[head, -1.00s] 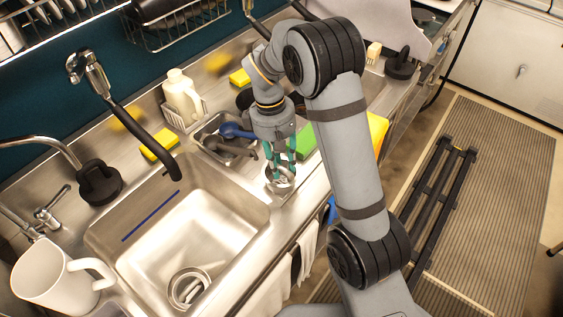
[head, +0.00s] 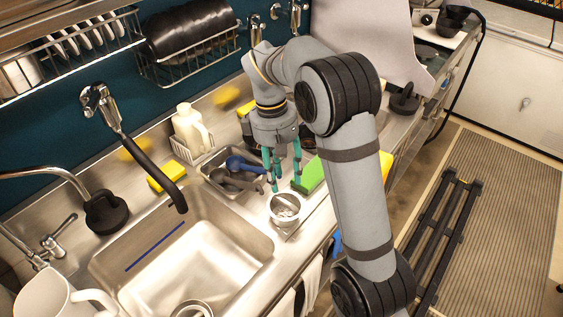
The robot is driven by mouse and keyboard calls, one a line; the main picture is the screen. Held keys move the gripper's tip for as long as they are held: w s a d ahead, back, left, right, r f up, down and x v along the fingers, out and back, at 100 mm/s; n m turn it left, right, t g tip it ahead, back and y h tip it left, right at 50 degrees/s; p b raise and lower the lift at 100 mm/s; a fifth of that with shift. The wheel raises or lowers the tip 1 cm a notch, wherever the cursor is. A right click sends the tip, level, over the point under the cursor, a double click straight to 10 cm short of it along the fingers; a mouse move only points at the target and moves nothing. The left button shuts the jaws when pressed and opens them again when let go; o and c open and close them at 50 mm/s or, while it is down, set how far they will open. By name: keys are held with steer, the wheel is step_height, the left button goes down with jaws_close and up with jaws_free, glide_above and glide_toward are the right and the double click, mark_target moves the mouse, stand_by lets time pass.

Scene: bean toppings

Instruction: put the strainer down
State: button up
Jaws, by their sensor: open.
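The strainer (head: 285,208) is a small round metal piece resting on the steel counter (head: 312,218) just right of the sink, near the front edge. My gripper (head: 286,183) has teal fingers that point down and stand apart with nothing between them. The fingertips are behind and a little above the strainer in the picture, and appear clear of it.
The sink (head: 215,240) is to the left, with a round drain piece (head: 192,308) in it. A tray (head: 212,182) of dark and blue utensils is left of my gripper. A green block (head: 309,176) is close on the right. A yellow sponge (head: 166,176) lies behind the sink.

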mark_target(288, 201)
steer(key=shift+w+a+r, duration=0.1)
steer(key=shift+r, duration=0.8)
steer(key=shift+w+a+r, duration=0.1)
steer(key=shift+r, duration=0.75)
steer(key=shift+f, duration=0.1)
steer(key=f, duration=0.4)
steer(key=d+f+b, duration=0.1)
steer(key=f, duration=0.3)
steer(key=s+f, duration=0.1)
steer(key=f, duration=0.3)
steer(key=shift+d+f, duration=0.15)
steer(key=shift+d, duration=0.1)
step_height(288, 201, up, 3)
steer(key=shift+f, duration=0.1)
steer(key=shift+r, duration=0.65)
